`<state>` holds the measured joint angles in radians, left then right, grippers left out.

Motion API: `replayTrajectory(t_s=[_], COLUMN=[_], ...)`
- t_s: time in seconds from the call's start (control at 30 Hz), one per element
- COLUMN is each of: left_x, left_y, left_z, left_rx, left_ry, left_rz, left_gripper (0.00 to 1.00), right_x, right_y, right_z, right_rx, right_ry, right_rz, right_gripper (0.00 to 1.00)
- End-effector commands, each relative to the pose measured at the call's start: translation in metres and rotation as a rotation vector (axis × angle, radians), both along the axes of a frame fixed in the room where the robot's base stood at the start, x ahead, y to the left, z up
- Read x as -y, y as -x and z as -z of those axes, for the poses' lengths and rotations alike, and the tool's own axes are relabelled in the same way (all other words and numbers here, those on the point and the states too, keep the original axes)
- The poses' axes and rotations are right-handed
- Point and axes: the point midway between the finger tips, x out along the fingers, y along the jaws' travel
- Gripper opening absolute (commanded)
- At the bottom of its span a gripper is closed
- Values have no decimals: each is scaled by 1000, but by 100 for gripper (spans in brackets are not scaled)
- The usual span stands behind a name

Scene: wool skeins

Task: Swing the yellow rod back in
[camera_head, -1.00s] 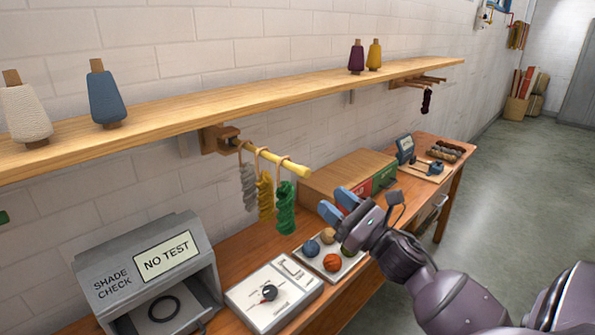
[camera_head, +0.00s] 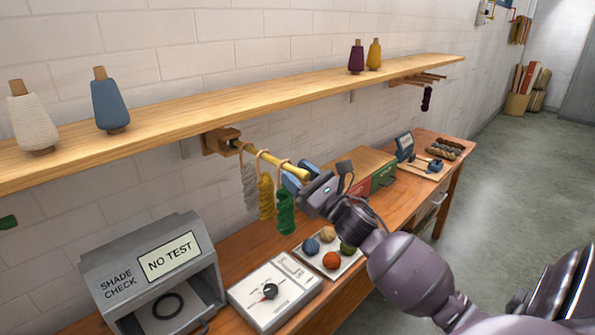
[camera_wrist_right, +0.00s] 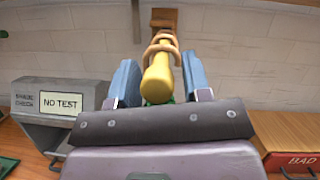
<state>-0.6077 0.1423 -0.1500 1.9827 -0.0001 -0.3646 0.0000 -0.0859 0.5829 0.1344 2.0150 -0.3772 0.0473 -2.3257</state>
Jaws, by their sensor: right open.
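The yellow rod (camera_head: 267,158) sticks out from a wooden bracket (camera_head: 222,141) under the wall shelf. A grey skein (camera_head: 249,186), a yellow skein (camera_head: 265,197) and a green skein (camera_head: 286,211) hang from it by loops. My right gripper (camera_head: 305,176) is at the rod's free end. In the right wrist view the rod (camera_wrist_right: 158,80) points toward the camera between the two blue fingers of my right gripper (camera_wrist_right: 160,84), with a gap on each side. The fingers are open. The skeins are mostly hidden there. My left gripper is not in view.
The wooden shelf (camera_head: 200,104) runs above the rod and carries several yarn cones. Below on the bench are a grey shade-check box (camera_head: 120,258), a white dial panel (camera_head: 258,305), a tray of wool balls (camera_head: 310,262) and a wide box (camera_head: 362,160).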

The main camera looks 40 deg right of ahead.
Motion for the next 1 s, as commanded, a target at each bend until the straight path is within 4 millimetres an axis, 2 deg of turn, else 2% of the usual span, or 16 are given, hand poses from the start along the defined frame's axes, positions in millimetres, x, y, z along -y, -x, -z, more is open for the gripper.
replayTrajectory(t_s=[0.33,0.63,1.0], left_x=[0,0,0], left_y=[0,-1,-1], left_z=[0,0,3], left_rx=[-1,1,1], left_ry=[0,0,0], left_rz=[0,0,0], left_gripper=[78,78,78], right_x=[0,0,3], right_y=[-3,-3,-3], right_z=[-1,-1,0], right_rx=[-1,0,-1], right_ry=[0,0,2], right_rz=[0,0,-15], right_gripper=[44,0,0])
